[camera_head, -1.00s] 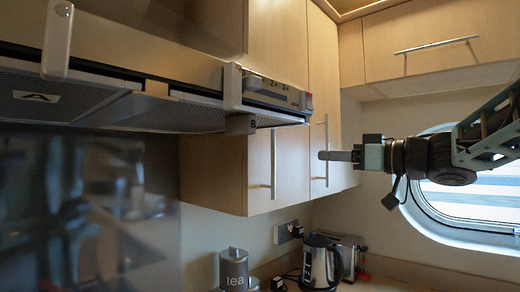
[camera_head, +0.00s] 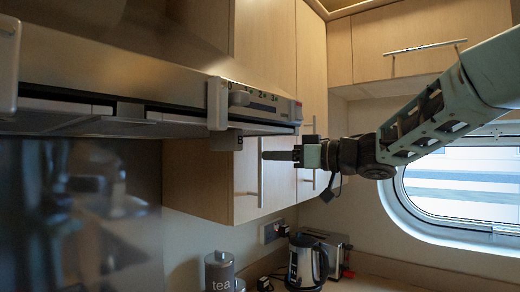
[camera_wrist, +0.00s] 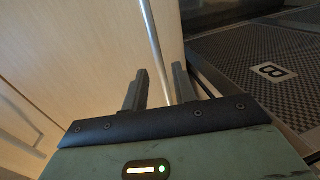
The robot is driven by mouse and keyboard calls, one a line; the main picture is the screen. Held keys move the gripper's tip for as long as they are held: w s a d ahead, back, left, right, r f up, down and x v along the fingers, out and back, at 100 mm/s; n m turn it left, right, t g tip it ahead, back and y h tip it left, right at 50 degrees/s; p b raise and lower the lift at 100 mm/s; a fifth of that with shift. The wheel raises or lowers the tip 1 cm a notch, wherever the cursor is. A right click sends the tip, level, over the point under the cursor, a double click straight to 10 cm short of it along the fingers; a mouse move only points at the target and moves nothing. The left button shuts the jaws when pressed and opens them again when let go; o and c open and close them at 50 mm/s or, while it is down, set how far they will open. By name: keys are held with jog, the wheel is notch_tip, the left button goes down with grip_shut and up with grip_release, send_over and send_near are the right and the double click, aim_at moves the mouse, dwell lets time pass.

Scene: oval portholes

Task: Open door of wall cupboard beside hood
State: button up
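The pale wooden wall cupboard door (camera_head: 282,184) beside the hood (camera_head: 150,82) stands closed, with a vertical metal bar handle (camera_head: 261,190). My gripper (camera_head: 266,155) comes in from the right, and its fingertips overlap the upper part of this handle in the head view. In the wrist view, my gripper (camera_wrist: 160,85) is open, one finger on each side of the bar handle (camera_wrist: 154,40). The bar runs between the fingers, and I see gaps beside it. Its lower end is hidden behind my gripper body. The door (camera_wrist: 75,50) fills the left of the wrist view.
The hood underside marked B (camera_wrist: 240,65) lies close to the right of my gripper. Another cupboard door with a vertical handle (camera_head: 315,180) is on the right. A kettle (camera_head: 306,262) and a tea canister (camera_head: 219,270) stand on the counter below. An oval window (camera_head: 460,185) is at right.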

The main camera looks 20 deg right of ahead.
aim_at(260, 155)
jog(key=shift+p+x, duration=0.5)
jog(key=shift+x, duration=1.85)
grip_shut()
jog(key=shift+d, duration=0.1)
